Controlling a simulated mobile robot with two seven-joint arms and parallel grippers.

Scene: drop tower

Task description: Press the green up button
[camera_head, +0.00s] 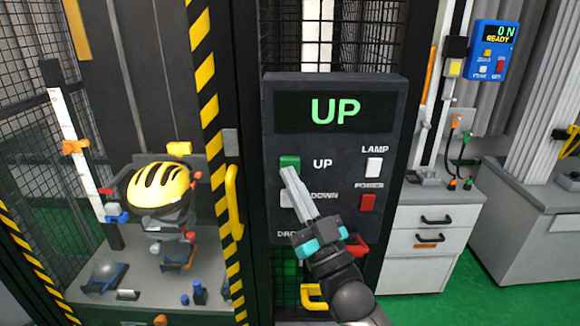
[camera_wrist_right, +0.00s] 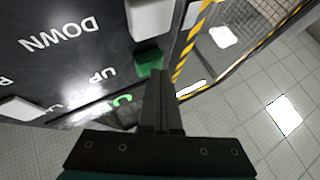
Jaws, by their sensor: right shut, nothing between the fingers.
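The green up button (camera_head: 289,162) is on a dark control panel (camera_head: 340,225), beside the white word UP. The panel's display (camera_head: 336,110) reads UP in green letters. My right gripper (camera_head: 289,172) is shut and empty, with its fingertips over the lower part of the green button. In the right wrist view the green button (camera_wrist_right: 149,60) is just beyond the tips of my right gripper (camera_wrist_right: 159,73). Whether the tips touch it or stand slightly off, I cannot tell. My left gripper is not in view.
A white down button (camera_head: 287,198) is below the green one, partly behind my gripper. A white lamp button (camera_head: 374,168) and a red power button (camera_head: 368,203) are at right. A yellow helmet (camera_head: 158,187) is in the tower enclosure at left.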

